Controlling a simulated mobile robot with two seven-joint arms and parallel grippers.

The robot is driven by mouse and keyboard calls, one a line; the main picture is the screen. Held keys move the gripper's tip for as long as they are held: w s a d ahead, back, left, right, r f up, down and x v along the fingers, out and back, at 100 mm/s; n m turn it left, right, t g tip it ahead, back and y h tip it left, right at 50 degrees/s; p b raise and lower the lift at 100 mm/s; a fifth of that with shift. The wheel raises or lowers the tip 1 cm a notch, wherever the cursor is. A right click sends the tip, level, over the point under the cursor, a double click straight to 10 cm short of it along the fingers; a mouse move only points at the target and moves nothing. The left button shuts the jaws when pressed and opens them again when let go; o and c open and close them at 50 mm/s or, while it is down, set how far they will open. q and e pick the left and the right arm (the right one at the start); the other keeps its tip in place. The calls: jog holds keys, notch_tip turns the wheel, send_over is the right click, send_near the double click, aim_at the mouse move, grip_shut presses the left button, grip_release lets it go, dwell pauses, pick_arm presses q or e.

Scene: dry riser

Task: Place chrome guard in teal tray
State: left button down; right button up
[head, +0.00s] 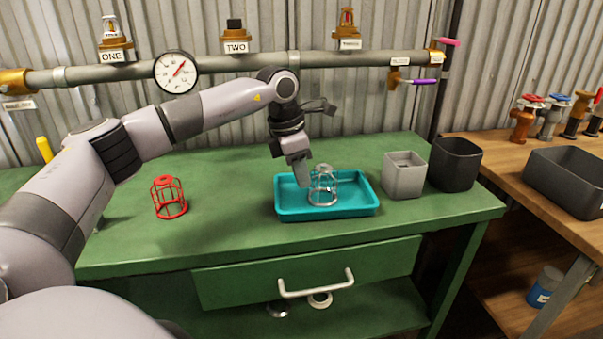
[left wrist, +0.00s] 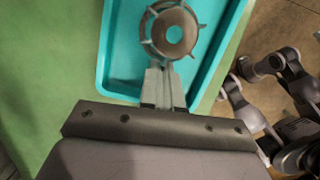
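The chrome guard (head: 323,187), a wire cage with a ring base, is upright inside the teal tray (head: 288,210) on the green bench. Its ringed end shows in the left wrist view (left wrist: 175,33) over the tray floor (left wrist: 126,65). My left gripper (head: 305,184) reaches down from above at the guard's left side. In the left wrist view its fingers (left wrist: 162,68) are close together at the guard's edge and look shut on it. Whether the guard's base bears on the tray floor is hard to tell. My right gripper is not in view.
A red guard (head: 169,197) stands on the bench to the left. A grey square bin (head: 404,176) and a black bin (head: 455,164) stand right of the tray. A pipe (head: 220,65) with a gauge (head: 176,71) runs behind.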

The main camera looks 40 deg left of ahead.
pick_arm(q)
jog(key=c, duration=1.4)
grip_release()
jog(key=shift+o, duration=0.2)
